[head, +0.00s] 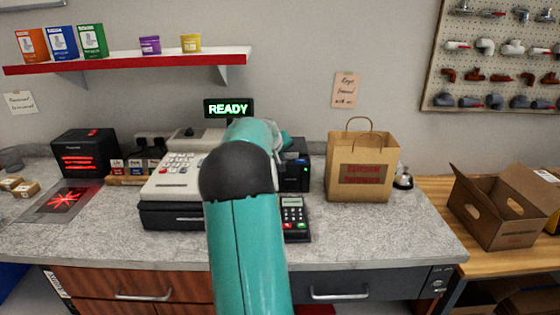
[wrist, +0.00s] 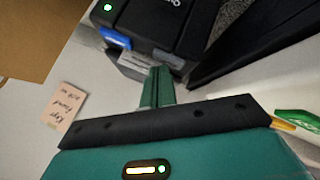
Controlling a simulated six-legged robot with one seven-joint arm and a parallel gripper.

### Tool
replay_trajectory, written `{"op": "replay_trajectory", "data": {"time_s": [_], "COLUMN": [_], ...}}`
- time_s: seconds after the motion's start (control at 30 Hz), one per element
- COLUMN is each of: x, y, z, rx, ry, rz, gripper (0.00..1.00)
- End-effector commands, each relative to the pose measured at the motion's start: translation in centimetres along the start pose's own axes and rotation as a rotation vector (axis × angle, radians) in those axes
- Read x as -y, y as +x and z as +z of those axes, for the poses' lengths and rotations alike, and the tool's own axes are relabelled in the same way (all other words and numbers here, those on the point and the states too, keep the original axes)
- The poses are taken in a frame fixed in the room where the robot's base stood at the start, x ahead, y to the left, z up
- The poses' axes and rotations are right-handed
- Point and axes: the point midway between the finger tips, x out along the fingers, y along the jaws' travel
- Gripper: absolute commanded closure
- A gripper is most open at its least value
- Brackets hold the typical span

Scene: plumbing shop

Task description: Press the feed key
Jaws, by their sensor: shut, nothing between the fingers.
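A black printer (head: 296,172) stands on the counter behind my arm, partly hidden by it. In the wrist view the black printer (wrist: 165,22) shows a green light, a blue key (wrist: 115,39) at its corner and a pale paper slip (wrist: 150,64) at its edge. I cannot read any label on the blue key. My gripper (wrist: 157,72) is shut and empty, with its fingertips in front of the slip in the picture, to the right of and below the blue key. I cannot tell whether they touch anything. In the head view my arm largely hides the gripper.
A cash register (head: 172,185) stands left of my arm, and a card terminal (head: 294,216) sits in front of the printer. A paper bag (head: 358,170) stands right of the printer. A display (head: 228,108) reads READY. Bare counter (head: 415,225) lies at the right.

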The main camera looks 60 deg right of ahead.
Motion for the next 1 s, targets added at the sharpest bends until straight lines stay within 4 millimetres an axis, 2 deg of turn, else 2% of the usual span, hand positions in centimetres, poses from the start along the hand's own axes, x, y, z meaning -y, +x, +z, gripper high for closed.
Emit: {"op": "replay_trajectory", "data": {"time_s": [0.47,1.0], "x": [-0.5,-2.9], "y": [-0.7,-3.9], "z": [-0.5,-2.8], "rx": [-0.001,-0.002], "ry": [0.001,0.001], "rz": [0.000,0.001], "gripper": [1.00,1.00]}}
